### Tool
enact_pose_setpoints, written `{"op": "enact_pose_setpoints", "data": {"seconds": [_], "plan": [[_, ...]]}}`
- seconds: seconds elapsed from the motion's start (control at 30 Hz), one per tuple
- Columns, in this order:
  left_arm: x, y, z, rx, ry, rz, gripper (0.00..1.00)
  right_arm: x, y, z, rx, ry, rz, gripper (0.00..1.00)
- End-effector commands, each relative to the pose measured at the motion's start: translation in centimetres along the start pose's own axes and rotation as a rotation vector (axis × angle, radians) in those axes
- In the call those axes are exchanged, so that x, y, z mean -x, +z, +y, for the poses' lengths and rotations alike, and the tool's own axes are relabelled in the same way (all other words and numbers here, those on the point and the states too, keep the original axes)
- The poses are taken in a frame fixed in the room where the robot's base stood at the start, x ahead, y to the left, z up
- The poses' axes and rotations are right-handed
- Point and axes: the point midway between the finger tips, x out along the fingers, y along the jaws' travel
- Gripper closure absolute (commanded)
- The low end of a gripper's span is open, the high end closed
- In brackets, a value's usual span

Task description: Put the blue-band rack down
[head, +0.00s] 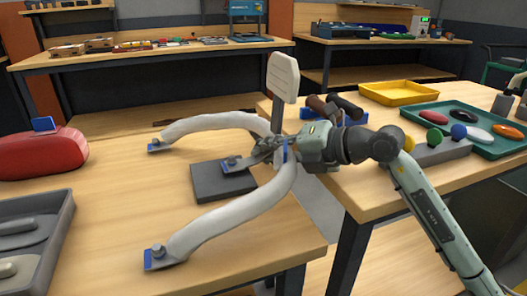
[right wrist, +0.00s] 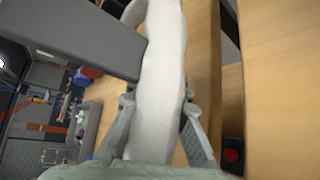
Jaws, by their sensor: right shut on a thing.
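The blue-band rack (head: 235,215) is a white, curved, forked piece with blue bands at its ends, low over the left wooden table in the head view. One end is near the table's front edge and another is farther back; I cannot tell whether they touch the wood. My right gripper (head: 283,152) is shut on the rack near the fork's joint, beside a blue band. In the right wrist view, the fingers (right wrist: 158,106) sit on both sides of the white tube (right wrist: 163,60). A dark grey block (head: 222,184) lies between the two branches. My left gripper is not in view.
A red rounded case (head: 40,154) and a grey tray (head: 38,235) stand at the left. An upright pale paddle (head: 283,77) rises behind my right gripper. The right table holds a yellow tray (head: 398,92) and a green tray (head: 480,128). A gap separates the tables.

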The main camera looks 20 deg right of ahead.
Motion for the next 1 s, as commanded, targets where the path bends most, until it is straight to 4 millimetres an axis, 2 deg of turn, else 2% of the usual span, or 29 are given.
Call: {"op": "enact_pose_setpoints", "data": {"seconds": [0.37,0.4,0.57,0.97,1.0], "plan": [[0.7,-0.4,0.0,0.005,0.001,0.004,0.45,-0.4,-0.6,-0.8,-0.013,-0.008,0.011,1.0],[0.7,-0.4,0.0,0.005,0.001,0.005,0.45,-0.5,-0.8,-1.3,-0.014,-0.019,0.018,0.82],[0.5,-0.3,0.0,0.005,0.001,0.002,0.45,-0.6,-0.8,-1.4,-0.015,-0.02,0.018,0.63],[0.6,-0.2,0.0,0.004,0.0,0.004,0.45,-0.4,-0.6,-1.0,-0.016,-0.02,0.018,0.63],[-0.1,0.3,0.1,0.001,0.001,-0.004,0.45,-0.3,-0.5,-0.8,-0.016,-0.02,0.017,0.63]]}}
